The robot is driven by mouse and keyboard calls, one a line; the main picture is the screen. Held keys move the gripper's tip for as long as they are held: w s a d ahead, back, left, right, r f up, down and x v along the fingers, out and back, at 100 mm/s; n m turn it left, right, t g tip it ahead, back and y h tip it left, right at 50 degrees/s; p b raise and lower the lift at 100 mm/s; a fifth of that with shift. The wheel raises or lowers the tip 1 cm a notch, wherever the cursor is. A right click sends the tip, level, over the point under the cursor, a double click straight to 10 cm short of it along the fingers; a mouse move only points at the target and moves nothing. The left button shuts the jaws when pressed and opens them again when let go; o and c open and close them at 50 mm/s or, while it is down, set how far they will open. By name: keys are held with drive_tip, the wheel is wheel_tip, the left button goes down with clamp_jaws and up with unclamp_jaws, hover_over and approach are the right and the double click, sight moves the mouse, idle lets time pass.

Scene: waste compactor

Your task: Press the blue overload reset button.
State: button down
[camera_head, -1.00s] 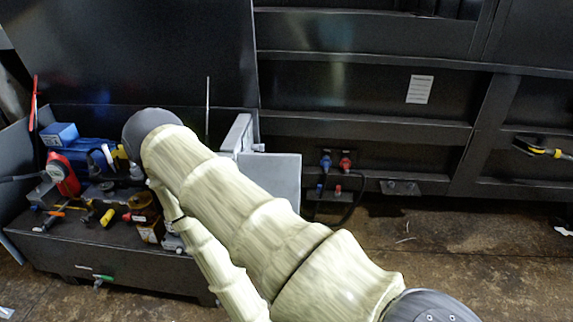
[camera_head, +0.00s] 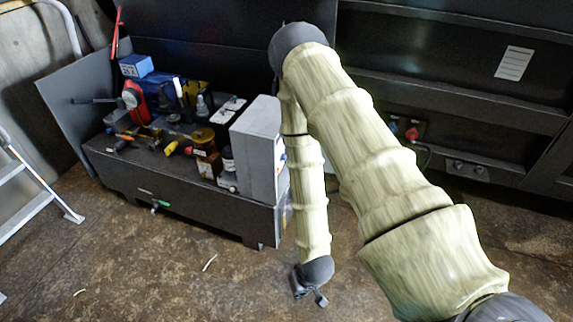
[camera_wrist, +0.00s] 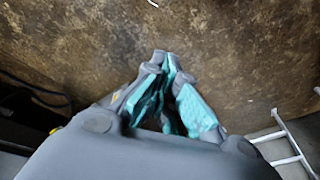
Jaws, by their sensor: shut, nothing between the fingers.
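A grey control box (camera_head: 256,150) stands at the right end of the black power unit (camera_head: 190,190) in the head view. A small blue spot (camera_head: 283,158) shows on its right side, partly beside my arm; I cannot tell whether it is the overload reset button. My gripper (camera_head: 309,297) hangs low over the floor, in front of the box and below it to the right, apart from it. In the wrist view my gripper (camera_wrist: 168,60) has teal pads, is shut and empty, and faces bare floor.
The black compactor wall (camera_head: 450,90) fills the back right, with red and blue hose fittings (camera_head: 411,133) low on it. Several valves and parts crowd the unit's top. A step ladder (camera_head: 30,190) stands at left.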

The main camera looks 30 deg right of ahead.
drive_tip(key=w+d+m+t+b, duration=0.25)
drive_tip(key=w+d+b, duration=0.25)
drive_tip(key=w, duration=0.7)
drive_tip(key=w+d+m+t+b, duration=0.2)
drive_tip(key=w+d+t+b, duration=0.3)
drive_tip(key=w, duration=0.7)
drive_tip(key=w+d+r+m+t+h+b, duration=0.1)
drive_tip(key=w+d+r+m+t+b, duration=0.1)
drive_tip(key=w+d, duration=0.4)
drive_tip(key=w+d+r+m+t+b, duration=0.3)
drive_tip(key=w+d+r+b, duration=0.2)
drive_tip(key=d, duration=1)
drive_tip(key=shift+w+r+h+b, duration=0.25)
drive_tip(key=shift+w+h+b, duration=0.15)
drive_tip(key=shift+w+b, duration=0.65)
drive_tip(key=shift+w+m+t, duration=0.2)
drive_tip(key=shift+m+t, duration=0.05)
drive_tip(key=w+a+b, duration=0.3)
drive_tip(key=w+a, duration=0.2)
drive_tip(key=w, duration=0.1)
drive_tip(key=shift+w+a, duration=0.3)
drive_tip(key=shift+w, duration=0.05)
